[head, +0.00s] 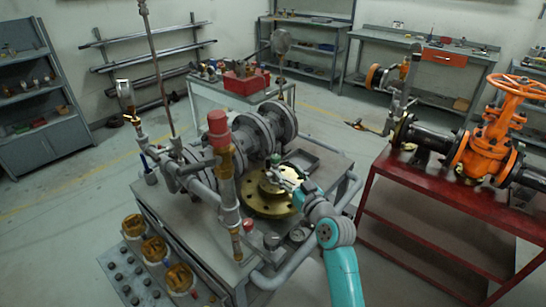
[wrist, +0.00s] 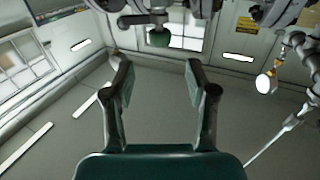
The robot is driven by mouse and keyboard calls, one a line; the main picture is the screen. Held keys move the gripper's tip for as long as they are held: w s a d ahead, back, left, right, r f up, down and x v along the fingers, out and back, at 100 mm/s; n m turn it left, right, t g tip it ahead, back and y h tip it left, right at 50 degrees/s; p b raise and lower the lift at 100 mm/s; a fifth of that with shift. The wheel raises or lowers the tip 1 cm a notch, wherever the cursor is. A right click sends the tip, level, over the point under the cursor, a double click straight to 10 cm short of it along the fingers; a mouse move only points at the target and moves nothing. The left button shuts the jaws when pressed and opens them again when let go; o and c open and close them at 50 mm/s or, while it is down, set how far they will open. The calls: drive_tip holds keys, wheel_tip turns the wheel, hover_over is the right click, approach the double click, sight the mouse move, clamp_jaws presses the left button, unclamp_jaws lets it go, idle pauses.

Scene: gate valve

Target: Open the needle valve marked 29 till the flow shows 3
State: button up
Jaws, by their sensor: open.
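My gripper (wrist: 160,68) is open and empty, its two dark fingers spread wide in the wrist view. A small green knob (wrist: 158,38) on a grey fitting shows past the fingertips, near the middle and apart from them. It may be the needle valve; no number 29 is readable. In the head view my gripper (head: 283,172) is over the brass flange (head: 262,204) on the grey bench, and its fingers are too small to judge. A round gauge (wrist: 263,84) with a pale face is at the right of the wrist view; its reading is too small to tell.
Grey flanged pipes (head: 252,140) and a red-capped brass valve (head: 218,130) stand left of my gripper. A gauge (head: 124,92) rises at the bench's far left. A red table (head: 440,200) with an orange gate valve (head: 490,140) stands right. Floor shows between them.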

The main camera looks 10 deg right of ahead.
sight(277, 160)
drive_tip(key=x, duration=0.9)
drive_tip(key=shift+w, duration=0.4)
clamp_jaws()
